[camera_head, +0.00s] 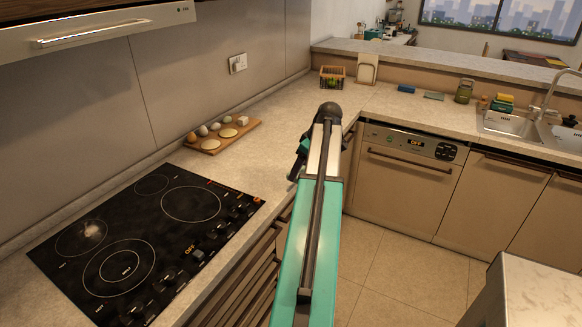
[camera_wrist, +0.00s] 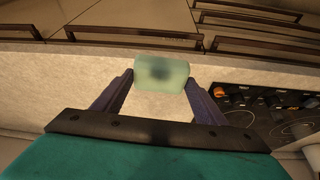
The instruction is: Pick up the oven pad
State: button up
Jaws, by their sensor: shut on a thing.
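My gripper (camera_wrist: 160,82) shows in the wrist view, with its two dark fingers shut on a pale green, translucent-looking block (camera_wrist: 162,74). The block has a dark blotch in its middle. I cannot tell whether it is the oven pad. Light counter shows behind it. In the head view my arm hides the held block. A flat blue pad (camera_head: 406,88) and a grey-blue flat piece (camera_head: 434,96) lie on the far counter; I cannot tell whether either is an oven pad.
A black cooktop (camera_head: 150,240) fills the near left counter. A wooden board (camera_head: 225,140) with eggs and flat round pieces lies beyond it. A basket (camera_head: 332,77) stands in the far corner, and a sink (camera_head: 505,122) is at right. A dishwasher (camera_head: 405,180) faces the open floor.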

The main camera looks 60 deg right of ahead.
jog(key=shift+s+a+r, duration=0.1)
jog(key=shift+s+a, duration=0.1)
jog(key=shift+s, duration=0.45)
jog(key=shift+s+a+r, duration=0.1)
jog(key=shift+s+a, duration=0.05)
jog(key=shift+s, duration=0.45)
jog(key=o, duration=0.3)
jog(key=shift+c, duration=1)
jog(key=w+a+r, duration=0.2)
jog(key=w+a, duration=2.4)
jog(key=w, duration=0.2)
jog(key=w+a+r, duration=0.1)
jog(key=w+a, duration=0.2)
jog(key=a, duration=1)
jog(key=w+a+r, duration=0.1)
jog(key=w+a, duration=0.1)
jog(key=a, duration=1.1)
jog(key=w+a+r+n, duration=0.1)
jog(key=w+a, duration=0.2)
jog(key=a, duration=0.9)
jog(key=shift+w+a+r, duration=0.3)
jog(key=shift+a+r, duration=0.05)
jog(key=shift+a, duration=0.05)
